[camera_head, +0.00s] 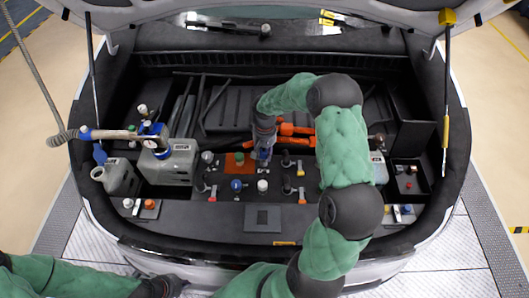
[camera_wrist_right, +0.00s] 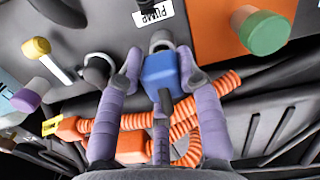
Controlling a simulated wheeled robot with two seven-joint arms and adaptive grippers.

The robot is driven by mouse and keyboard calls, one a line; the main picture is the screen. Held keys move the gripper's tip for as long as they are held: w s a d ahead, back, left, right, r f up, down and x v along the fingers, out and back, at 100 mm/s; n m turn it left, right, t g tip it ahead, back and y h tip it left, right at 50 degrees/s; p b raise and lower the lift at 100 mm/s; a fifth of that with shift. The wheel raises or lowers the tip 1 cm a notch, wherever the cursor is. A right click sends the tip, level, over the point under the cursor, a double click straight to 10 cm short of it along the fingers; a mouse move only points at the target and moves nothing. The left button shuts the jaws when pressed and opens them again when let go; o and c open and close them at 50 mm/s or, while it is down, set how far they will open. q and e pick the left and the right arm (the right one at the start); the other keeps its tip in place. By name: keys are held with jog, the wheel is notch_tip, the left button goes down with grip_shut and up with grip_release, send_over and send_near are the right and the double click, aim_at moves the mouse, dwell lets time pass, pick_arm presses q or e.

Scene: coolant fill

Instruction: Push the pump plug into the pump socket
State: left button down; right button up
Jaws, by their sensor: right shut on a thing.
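In the right wrist view my right gripper (camera_wrist_right: 160,72) has its purple fingers on both sides of a blue plug (camera_wrist_right: 160,78) and is shut on it. A grey round collar (camera_wrist_right: 160,42) shows directly beyond the plug, beside a white PUMP label (camera_wrist_right: 152,13). The plug hides most of the socket there, so I cannot tell how deep it sits. In the head view my right gripper (camera_head: 264,156) points down at the dark panel (camera_head: 222,190) in the trunk. My left gripper (camera_head: 160,287) is low at the bottom edge, away from the panel; its fingers are unclear.
Orange corrugated hose (camera_wrist_right: 210,95) lies close behind the plug. An orange plate (camera_head: 236,168) and several caps and levers surround the gripper. A grey container with a blue-handled nozzle (camera_head: 152,130) stands to the left. The trunk's front lip (camera_head: 200,247) separates my left arm from the panel.

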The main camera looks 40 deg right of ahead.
jog(key=shift+f+b, duration=0.65)
jog(key=shift+f, duration=0.35)
jog(key=o, duration=1)
jog(key=r, duration=1.2)
jog(key=shift+w+d, duration=0.2)
jog(key=shift+w, duration=0.05)
